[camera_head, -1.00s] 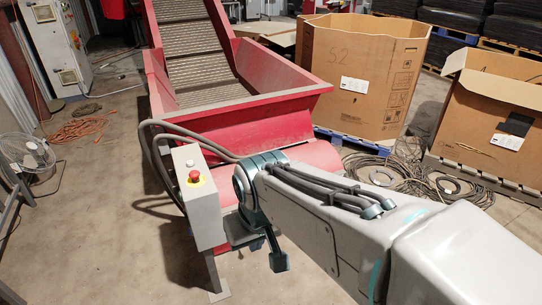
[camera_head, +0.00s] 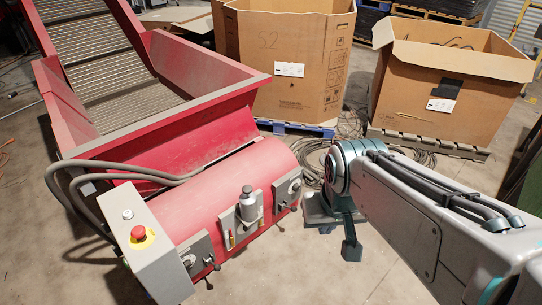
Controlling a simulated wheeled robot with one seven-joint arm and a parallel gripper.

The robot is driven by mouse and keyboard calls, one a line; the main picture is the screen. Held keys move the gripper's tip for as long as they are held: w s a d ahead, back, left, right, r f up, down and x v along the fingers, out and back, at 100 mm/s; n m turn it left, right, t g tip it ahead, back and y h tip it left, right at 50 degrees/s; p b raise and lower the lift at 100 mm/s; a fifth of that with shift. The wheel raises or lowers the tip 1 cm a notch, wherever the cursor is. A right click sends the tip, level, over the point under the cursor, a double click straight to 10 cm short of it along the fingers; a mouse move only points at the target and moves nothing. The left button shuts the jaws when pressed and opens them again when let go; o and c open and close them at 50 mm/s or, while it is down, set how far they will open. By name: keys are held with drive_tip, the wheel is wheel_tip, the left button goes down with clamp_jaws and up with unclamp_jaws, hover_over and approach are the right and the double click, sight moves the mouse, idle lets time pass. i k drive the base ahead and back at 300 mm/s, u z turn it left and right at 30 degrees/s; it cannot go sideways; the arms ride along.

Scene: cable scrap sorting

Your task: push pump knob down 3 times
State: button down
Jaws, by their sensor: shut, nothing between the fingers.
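A small grey metal cylinder with a rounded dark top, which looks like the pump with its knob (camera_head: 246,191), is mounted on a plate on the front of the red drum (camera_head: 190,200). It stands upright and nothing covers it. My gripper (camera_head: 351,250) is to the right of the drum, pointing down over the floor. It is shut and empty, clearly apart from the pump.
A grey control box (camera_head: 150,250) with a red button stands left of the pump. Valves with small handles (camera_head: 288,189) flank the pump. A cardboard box (camera_head: 285,60) and another box (camera_head: 440,85) stand behind. Floor in front is clear.

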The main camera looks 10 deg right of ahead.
sight(246, 189)
drive_tip(key=z, duration=0.15)
drive_tip(key=i, duration=0.9)
drive_tip(key=u, duration=0.2)
